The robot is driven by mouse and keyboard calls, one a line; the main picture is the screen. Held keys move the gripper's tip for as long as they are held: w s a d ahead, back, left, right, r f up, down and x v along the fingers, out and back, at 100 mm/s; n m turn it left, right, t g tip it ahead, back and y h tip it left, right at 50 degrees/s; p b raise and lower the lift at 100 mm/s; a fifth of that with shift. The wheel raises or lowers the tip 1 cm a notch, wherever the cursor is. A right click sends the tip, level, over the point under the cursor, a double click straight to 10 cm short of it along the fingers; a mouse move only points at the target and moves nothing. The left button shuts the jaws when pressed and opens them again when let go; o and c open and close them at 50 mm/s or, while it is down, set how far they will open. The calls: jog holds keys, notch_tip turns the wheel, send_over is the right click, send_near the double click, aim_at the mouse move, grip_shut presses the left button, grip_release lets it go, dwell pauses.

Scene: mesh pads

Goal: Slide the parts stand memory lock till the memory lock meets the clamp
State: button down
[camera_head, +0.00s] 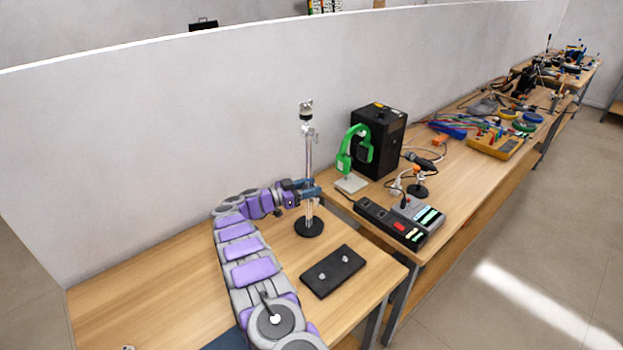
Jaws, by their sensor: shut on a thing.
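The parts stand is an upright chrome rod (308,165) on a round black base (309,228), standing on the near wooden table. A metal clamp with a side screw (308,131) sits high on the rod, below a dark top piece (306,110). My gripper (309,189) reaches in from the left and is shut around the rod at about mid-height, on the memory lock. The fingers hide most of the memory lock, so its shape is unclear. Bare rod shows between my gripper and the clamp above, so they are apart.
A black plate with two small knobs (333,272) lies in front of the stand. A pale wall (150,150) runs behind the table.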

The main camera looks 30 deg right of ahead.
jog(key=shift+w+a, duration=0.25)
jog(key=shift+a, duration=0.15)
jog(key=c, duration=0.9)
grip_release()
jog(key=shift+o, duration=1.4)
jog(key=shift+a, duration=0.35)
jog(key=shift+s+d, duration=0.1)
jog(key=shift+d, duration=0.1)
jog(key=w+a, duration=0.2)
jog(key=a, duration=1.6)
jog(key=shift+w, duration=0.2)
jog(key=shift+d, duration=0.15)
